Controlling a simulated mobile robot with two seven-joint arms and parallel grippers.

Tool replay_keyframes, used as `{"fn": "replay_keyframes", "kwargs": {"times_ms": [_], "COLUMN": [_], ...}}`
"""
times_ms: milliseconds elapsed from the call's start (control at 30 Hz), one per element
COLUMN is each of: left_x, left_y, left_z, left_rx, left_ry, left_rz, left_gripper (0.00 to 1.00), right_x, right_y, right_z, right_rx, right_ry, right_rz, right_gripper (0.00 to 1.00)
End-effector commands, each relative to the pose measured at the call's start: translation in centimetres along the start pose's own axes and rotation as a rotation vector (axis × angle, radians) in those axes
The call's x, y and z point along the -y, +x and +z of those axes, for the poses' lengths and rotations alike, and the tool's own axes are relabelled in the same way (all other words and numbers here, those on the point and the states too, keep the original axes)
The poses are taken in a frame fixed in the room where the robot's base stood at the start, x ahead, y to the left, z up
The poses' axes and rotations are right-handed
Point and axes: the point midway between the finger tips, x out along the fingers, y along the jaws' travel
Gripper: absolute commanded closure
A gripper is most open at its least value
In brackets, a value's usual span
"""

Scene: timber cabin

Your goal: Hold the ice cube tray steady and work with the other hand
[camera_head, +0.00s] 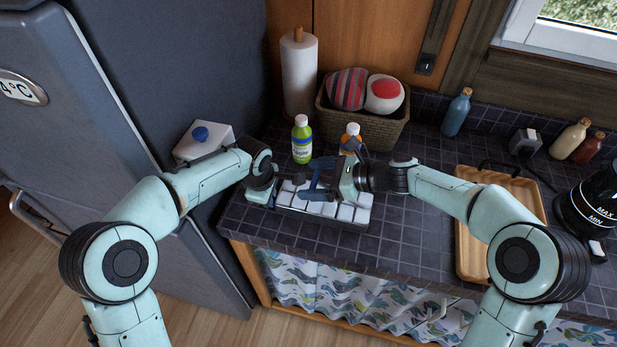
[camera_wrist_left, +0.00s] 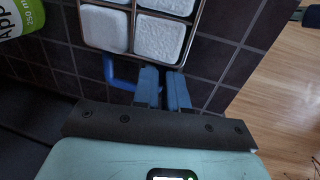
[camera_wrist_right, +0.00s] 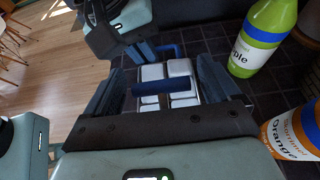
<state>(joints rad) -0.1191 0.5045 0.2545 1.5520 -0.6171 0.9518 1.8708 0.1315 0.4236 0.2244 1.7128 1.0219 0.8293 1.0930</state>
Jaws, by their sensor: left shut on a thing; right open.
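The ice cube tray (camera_head: 322,207), grey with white cubes, lies on the dark tiled counter. My left gripper (camera_head: 277,190) is shut on its left end; the closed fingers (camera_wrist_left: 164,72) meet the tray's edge beside a blue loop (camera_wrist_left: 118,74). The tray also shows in the left wrist view (camera_wrist_left: 133,30). My right gripper (camera_head: 318,181) is open above the tray. In the right wrist view its fingers (camera_wrist_right: 160,85) stand apart on either side of a blue bar (camera_wrist_right: 150,89) that crosses over the white cubes. Whether they touch the bar I cannot tell.
A green bottle (camera_head: 301,142) and an orange bottle (camera_head: 350,133) stand close behind the tray. A basket (camera_head: 366,131) and paper towel roll (camera_head: 299,75) are behind them. A wooden tray (camera_head: 471,255) lies to the right. The fridge (camera_head: 135,95) is left; the counter's front edge is near.

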Motion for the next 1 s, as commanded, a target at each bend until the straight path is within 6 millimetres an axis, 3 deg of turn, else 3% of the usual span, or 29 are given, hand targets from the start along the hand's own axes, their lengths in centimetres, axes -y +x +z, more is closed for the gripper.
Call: {"fn": "replay_keyframes", "kwargs": {"times_ms": [200, 467, 567, 700, 733, 1000], "left_x": [-0.1, -0.1, -0.1, -0.1, -0.1, -0.1], "left_y": [-0.1, -0.1, -0.1, -0.1, -0.1, -0.1], "left_z": [0.0, 0.0, 0.0, 0.0, 0.0, -0.1], "left_rx": [-0.001, -0.001, -0.001, -0.001, -0.001, -0.001], "left_ry": [-0.001, -0.001, -0.001, -0.001, -0.001, -0.001], "left_rz": [0.002, 0.002, 0.002, 0.002, 0.002, 0.002], "left_gripper": [1.00, 1.00, 1.00, 1.00, 1.00, 1.00], "right_x": [0.0, 0.0, 0.0, 0.0, 0.0, 0.0], "right_y": [1.6, 1.8, 1.7, 1.7, 1.7, 1.6], "right_z": [0.1, 0.0, 0.0, 0.0, 0.0, 0.1], "right_rx": [0.000, 0.000, 0.000, 0.000, 0.000, -0.001], "right_ry": [-0.001, -0.001, 0.000, 0.000, 0.000, 0.000], "right_rz": [0.000, -0.001, -0.001, -0.001, -0.001, -0.001], "right_gripper": [0.11, 0.11, 0.37, 0.82, 0.87, 0.87]}}
